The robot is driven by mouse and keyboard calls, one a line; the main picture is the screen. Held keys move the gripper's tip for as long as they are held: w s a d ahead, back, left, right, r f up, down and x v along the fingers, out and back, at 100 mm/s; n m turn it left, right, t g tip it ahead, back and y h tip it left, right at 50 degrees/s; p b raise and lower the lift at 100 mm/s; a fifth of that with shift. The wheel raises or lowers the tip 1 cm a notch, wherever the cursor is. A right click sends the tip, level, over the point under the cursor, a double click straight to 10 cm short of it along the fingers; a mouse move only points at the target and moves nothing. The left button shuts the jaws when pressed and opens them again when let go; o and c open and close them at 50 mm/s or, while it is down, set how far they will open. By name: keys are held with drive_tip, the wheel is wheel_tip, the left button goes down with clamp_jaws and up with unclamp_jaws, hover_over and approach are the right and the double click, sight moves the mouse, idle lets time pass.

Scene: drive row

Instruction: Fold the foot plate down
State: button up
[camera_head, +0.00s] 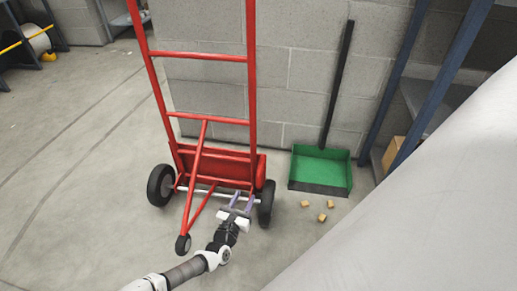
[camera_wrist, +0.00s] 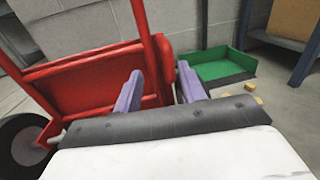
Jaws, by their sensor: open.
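A red hand truck (camera_head: 251,90) stands upright by the block wall in the head view. Its red foot plate (camera_head: 261,172) is folded up against the lower frame, behind the bars; the same plate fills the left of the wrist view (camera_wrist: 85,80). My gripper (camera_head: 241,198) is low at the truck's base, close to the right wheel (camera_head: 266,203). In the wrist view its two purple fingers (camera_wrist: 160,85) are spread apart, in front of the right part of the plate and its edge. I cannot tell whether a finger touches the plate. Nothing shows between the fingertips except part of the red truck.
A green dustpan (camera_head: 320,171) with a long black handle leans at the wall, right of the truck. Several small tan blocks (camera_head: 322,217) lie on the floor before it. A blue shelf post (camera_head: 395,90) stands further right. The floor at left is clear.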

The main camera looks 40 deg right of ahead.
sight(258, 180)
drive_tip(key=shift+m+g, duration=0.3)
drive_tip(key=shift+m, duration=0.1)
drive_tip(key=b+x, duration=0.1)
drive_tip(key=x, duration=0.2)
drive_tip(key=f+b+x, duration=0.1)
drive_tip(key=x, duration=0.3)
drive_tip(key=f+b+x, duration=0.1)
drive_tip(key=x, duration=0.3)
drive_tip(key=shift+s+d, duration=0.3)
drive_tip(key=shift+w+d+b, duration=0.3)
drive_tip(key=shift+w+d, duration=0.1)
drive_tip(key=shift+d, duration=0.2)
clamp_jaws()
